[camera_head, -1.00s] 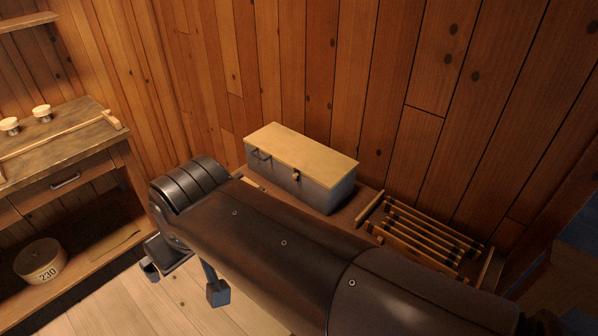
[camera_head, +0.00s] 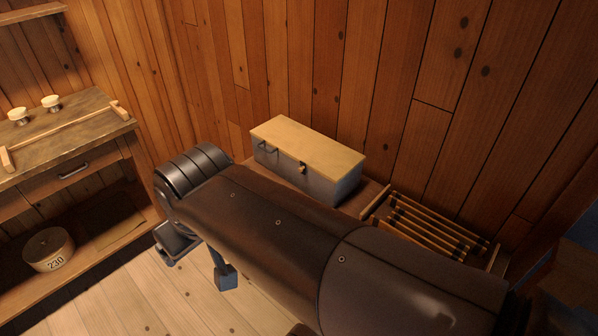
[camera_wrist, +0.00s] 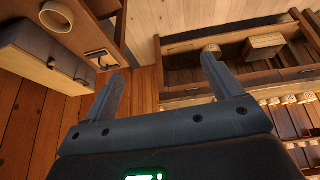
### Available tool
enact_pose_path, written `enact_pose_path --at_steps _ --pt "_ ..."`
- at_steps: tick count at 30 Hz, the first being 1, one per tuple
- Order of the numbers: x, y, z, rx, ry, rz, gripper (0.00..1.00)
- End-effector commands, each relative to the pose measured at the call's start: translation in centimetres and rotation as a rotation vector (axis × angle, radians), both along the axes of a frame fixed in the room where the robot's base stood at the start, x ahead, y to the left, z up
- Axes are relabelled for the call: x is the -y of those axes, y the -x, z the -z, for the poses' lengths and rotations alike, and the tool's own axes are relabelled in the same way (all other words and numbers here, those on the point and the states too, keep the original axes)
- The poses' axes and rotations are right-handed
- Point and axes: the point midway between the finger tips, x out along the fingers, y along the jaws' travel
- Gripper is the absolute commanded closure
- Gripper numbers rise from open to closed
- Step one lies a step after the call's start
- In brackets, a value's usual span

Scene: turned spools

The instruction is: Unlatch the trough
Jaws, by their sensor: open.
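The trough appears to be a grey box (camera_head: 330,184) with a pale wooden lid (camera_head: 307,145), standing against the plank wall in the head view. A small latch (camera_head: 301,167) sits on its front below the lid edge; I cannot tell whether it is fastened. A dark handle (camera_head: 267,147) is left of it. The box also shows at the left of the wrist view (camera_wrist: 38,48), tilted. My gripper (camera_wrist: 163,66) is open and empty, its fingers wide apart. It is in front of the box, clear of it; my arm hides most of it in the head view.
A slatted wooden rack (camera_head: 430,228) lies right of the box. A workbench (camera_head: 70,139) with two spools and a bar stands at the left. A round box (camera_head: 48,250) marked 230 is on its lower shelf. The floor (camera_head: 150,290) between is clear.

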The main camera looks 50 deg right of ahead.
Motion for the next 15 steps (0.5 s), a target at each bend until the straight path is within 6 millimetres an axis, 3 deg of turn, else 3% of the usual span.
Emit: enact_pose_path --at_steps 15 --pt "10.9 -4.3 6.0 -0.523 0.47 -0.184 0.58"
